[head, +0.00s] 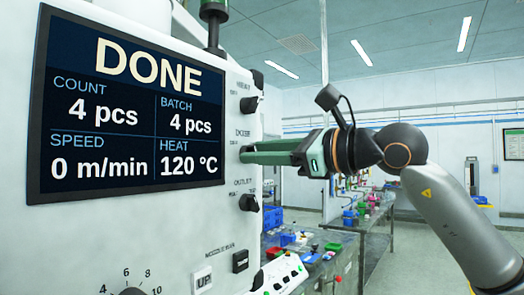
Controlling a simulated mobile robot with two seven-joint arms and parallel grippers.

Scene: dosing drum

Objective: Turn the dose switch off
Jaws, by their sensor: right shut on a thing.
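The white machine panel (190,235) fills the left side of the head view. The DOSE label (243,134) is on its right face. My right gripper (244,152) reaches in from the right, with its green fingers against the panel just below that label. It is shut on the dose switch, which its fingers mostly hide. The switch's exact angle cannot be made out. My left gripper is not in view.
A black knob (249,104) sits above the dose switch and the outlet knob (249,202) below it. The screen (125,105) reads DONE, 4 pcs, 0 m/min and 120 °C. Benches with coloured bins (350,218) stand behind.

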